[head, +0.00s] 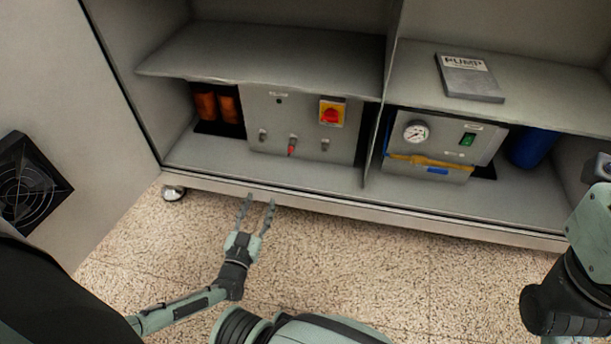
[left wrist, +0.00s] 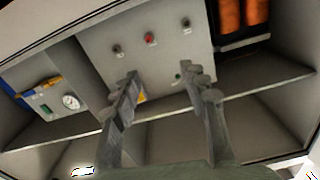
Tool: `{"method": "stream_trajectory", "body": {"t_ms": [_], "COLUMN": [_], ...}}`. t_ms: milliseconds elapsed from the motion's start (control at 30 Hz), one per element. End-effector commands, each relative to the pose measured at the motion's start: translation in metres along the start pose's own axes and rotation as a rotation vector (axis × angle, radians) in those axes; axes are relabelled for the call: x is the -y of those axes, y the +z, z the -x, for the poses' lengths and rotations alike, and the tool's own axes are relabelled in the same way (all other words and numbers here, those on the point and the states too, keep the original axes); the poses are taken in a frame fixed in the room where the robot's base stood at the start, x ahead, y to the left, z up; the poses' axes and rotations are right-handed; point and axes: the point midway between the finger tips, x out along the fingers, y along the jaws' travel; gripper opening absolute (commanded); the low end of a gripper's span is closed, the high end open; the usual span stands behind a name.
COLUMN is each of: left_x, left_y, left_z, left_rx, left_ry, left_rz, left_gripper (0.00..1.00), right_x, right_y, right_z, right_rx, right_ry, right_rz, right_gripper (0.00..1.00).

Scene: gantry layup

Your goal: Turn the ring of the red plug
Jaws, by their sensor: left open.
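The red plug (head: 291,148) is on the front of a grey control panel (head: 270,100) on the cabinet's lower shelf. It sits between two grey connectors, one on each side. In the left wrist view the red plug (left wrist: 151,39) shows above the fingers, in the upper middle. My left gripper (head: 258,203) is open and empty, in front of the cabinet's lower edge and apart from the plug. Its two fingers also show in the left wrist view (left wrist: 160,78). The ring of the plug is too small to make out. My right gripper is not seen; part of my right arm shows at the right.
A red and yellow rotary switch (head: 331,113) is above the plugs. A pump unit with a gauge (head: 416,132) stands in the right bay. A shelf (head: 265,60) overhangs the panel, and a divider (head: 378,130) is at its right. A manual (head: 469,78) lies on the right shelf.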

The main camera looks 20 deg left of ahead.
Motion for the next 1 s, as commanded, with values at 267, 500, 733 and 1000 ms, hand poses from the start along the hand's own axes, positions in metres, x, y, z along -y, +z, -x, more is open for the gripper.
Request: {"method": "stream_trajectory", "body": {"t_ms": [267, 500, 733, 1000], "left_x": [0.054, 0.092, 0.054, 0.011], "left_y": [-0.009, -0.031, -0.056, -0.088], "left_z": [-0.014, -0.028, -0.028, -0.025], "left_rx": [-0.024, -0.059, -0.098, -0.145], "left_ry": [0.015, 0.050, 0.135, 0.230], "left_rz": [-0.103, -0.185, -0.139, -0.089], "left_gripper": [0.44, 0.44, 0.44, 0.44], "right_x": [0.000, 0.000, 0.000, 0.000], "right_y": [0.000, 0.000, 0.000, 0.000], "right_z": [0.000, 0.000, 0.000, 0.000], "right_rx": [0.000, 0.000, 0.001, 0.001], "right_ry": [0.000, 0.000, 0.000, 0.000], "right_rz": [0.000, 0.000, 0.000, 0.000], "right_gripper": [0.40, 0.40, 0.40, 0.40]}}
